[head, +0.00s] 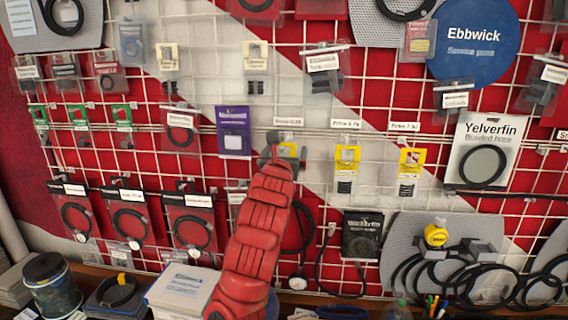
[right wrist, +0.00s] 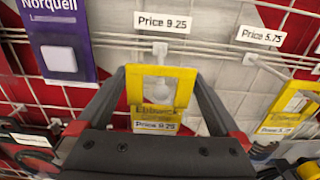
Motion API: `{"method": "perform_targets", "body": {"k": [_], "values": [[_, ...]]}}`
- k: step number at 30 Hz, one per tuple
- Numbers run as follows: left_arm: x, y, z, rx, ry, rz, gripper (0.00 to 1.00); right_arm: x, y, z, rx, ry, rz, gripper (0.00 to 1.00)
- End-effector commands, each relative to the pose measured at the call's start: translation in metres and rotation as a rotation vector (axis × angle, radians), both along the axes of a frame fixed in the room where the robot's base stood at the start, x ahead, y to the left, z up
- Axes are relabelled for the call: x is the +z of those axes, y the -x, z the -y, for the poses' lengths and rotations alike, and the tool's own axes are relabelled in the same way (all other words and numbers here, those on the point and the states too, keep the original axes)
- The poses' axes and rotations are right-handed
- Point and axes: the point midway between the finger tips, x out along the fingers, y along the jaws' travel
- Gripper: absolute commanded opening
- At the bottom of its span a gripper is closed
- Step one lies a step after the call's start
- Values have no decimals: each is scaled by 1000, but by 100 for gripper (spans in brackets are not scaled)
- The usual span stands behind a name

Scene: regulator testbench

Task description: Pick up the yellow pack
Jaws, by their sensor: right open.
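The nearest yellow pack (right wrist: 155,115) hangs on a peg under a label reading "Price 9.25" in the right wrist view. My right gripper (right wrist: 158,78) is open, with one dark finger on each side of this pack. I cannot tell whether the fingers touch it. In the head view my right gripper (head: 286,148) is in front of that pack and hides most of it. Two more yellow packs hang to its right, one in the middle (head: 347,160) and one farther right (head: 411,163). My left gripper is not in view.
A purple pack (head: 234,131) hangs just left of my right gripper. Black hoses (head: 300,228) and a dark pack (head: 361,235) hang below. A white box (head: 185,290) and other items crowd the bench beneath the wire grid. Pegs and price labels stick out nearby.

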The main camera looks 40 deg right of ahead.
Motion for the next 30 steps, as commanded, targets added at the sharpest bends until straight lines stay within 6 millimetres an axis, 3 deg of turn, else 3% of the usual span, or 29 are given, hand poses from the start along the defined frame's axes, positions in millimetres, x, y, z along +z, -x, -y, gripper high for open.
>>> {"method": "perform_targets", "body": {"k": [9,22,30], "values": [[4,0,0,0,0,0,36,-1,-4,6,1,-3,2,100],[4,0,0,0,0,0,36,-1,-5,5,1,-3,0,23],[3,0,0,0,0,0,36,-1,-5,5,1,-3,0,19]]}}
